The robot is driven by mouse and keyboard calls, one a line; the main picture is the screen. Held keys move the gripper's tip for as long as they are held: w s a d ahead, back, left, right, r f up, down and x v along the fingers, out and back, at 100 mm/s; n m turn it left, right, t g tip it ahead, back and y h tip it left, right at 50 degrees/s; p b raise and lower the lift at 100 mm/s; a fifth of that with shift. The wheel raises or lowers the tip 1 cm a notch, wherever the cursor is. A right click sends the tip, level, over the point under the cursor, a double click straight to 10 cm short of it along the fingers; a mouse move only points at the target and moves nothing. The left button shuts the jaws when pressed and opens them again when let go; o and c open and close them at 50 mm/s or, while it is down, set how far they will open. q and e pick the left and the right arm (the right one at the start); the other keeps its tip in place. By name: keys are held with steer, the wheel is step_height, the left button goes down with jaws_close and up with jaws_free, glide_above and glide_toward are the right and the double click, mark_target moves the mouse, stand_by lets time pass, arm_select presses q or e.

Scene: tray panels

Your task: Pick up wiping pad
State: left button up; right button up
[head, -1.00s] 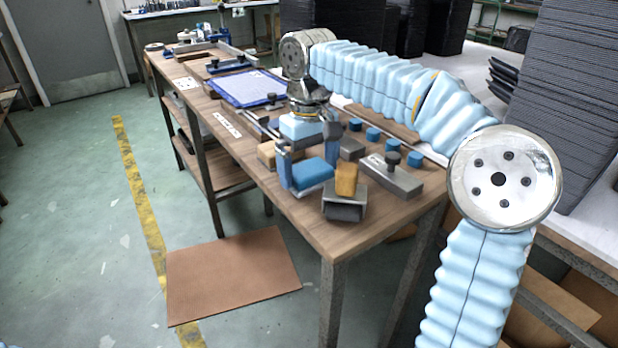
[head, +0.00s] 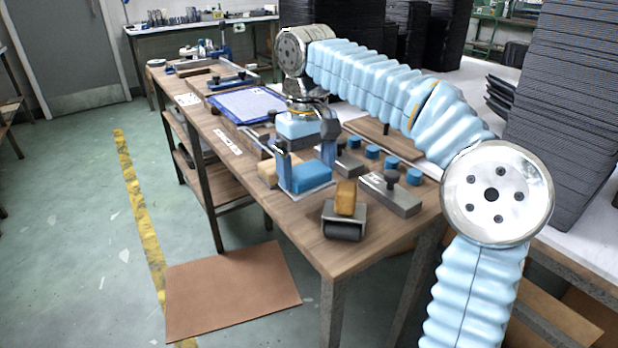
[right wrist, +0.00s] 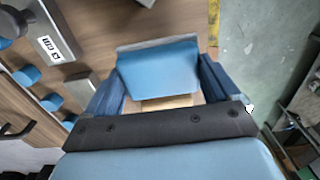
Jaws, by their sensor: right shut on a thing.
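The wiping pad (head: 312,177) is a blue block with a pale grey-white bottom layer, near the front left edge of the wooden table. My right gripper (head: 304,172) points down over it, shut with a finger on each side. In the right wrist view the pad (right wrist: 160,70) sits between the two blue fingers. Whether its bottom touches the table or hangs just above it is hard to tell. My left gripper is not in view.
A dark roller (head: 343,229) with a tan block stands right of the pad. A grey metal block with a knob (head: 390,193) and several blue pucks (head: 413,177) lie further right. A tan block (head: 267,173) is left of the gripper.

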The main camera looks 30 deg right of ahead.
steer(key=a+r, duration=0.2)
steer(key=s+a+r+p, duration=0.1)
steer(key=a+r, duration=0.1)
steer(key=r, duration=0.1)
steer(key=s+a+r, duration=0.2)
steer(key=a+r, duration=0.2)
steer(key=a, duration=0.5)
steer(key=shift+s+p, duration=0.35)
